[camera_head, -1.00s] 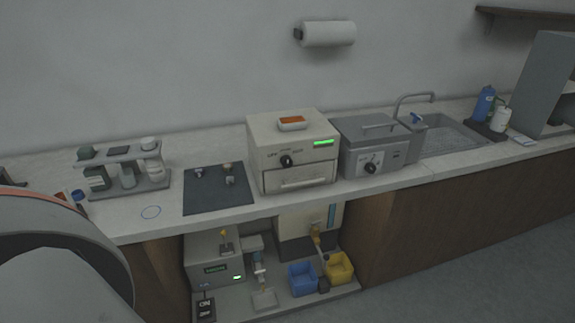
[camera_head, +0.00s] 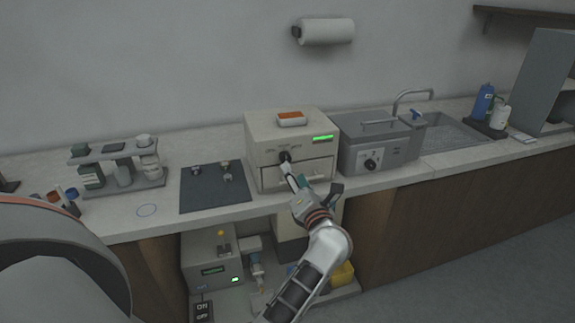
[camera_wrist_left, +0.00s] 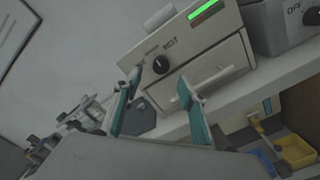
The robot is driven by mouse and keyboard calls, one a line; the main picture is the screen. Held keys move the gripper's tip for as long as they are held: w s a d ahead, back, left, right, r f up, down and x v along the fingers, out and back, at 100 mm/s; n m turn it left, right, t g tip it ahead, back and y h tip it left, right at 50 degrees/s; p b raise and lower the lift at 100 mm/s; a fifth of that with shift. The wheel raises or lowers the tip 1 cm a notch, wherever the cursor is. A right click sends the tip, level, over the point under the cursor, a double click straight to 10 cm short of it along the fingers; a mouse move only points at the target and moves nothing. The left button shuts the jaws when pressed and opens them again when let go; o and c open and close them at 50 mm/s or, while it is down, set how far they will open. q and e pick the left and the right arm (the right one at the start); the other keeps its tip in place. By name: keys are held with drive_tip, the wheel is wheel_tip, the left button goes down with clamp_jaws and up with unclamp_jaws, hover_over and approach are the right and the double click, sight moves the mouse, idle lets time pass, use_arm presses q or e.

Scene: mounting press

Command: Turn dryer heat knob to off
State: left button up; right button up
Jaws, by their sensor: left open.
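The dryer (camera_head: 262,152) is a beige box on the counter with a drawer front, a lit green strip and an orange-topped item on it. Its black heat knob (camera_head: 285,157) is on the front; it also shows in the left wrist view (camera_wrist_left: 161,65), with HOT readable beside it. I cannot tell for sure where the knob points. My left gripper (camera_head: 311,176) is open in front of the dryer, one finger close below the knob. In the left wrist view its teal-lined fingers (camera_wrist_left: 160,80) stand apart with the knob beyond them. Contact cannot be told. My right gripper is not in view.
A grey water bath (camera_head: 378,150) with its own knob stands right of the dryer, then a sink (camera_head: 455,138). A dark mat (camera_head: 213,198) with small parts and a bottle rack (camera_head: 120,165) are to the left. The lower shelf holds a device (camera_head: 212,262) and a yellow bin (camera_head: 343,274).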

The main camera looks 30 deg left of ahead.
sight(285, 158)
use_arm(q)
drive_tip(key=x, duration=0.8)
drive_tip(key=shift+f+p, duration=0.2)
drive_tip(key=shift+p, duration=0.2)
drive_tip(key=shift+n, duration=0.3)
drive_tip(key=c, duration=1.1)
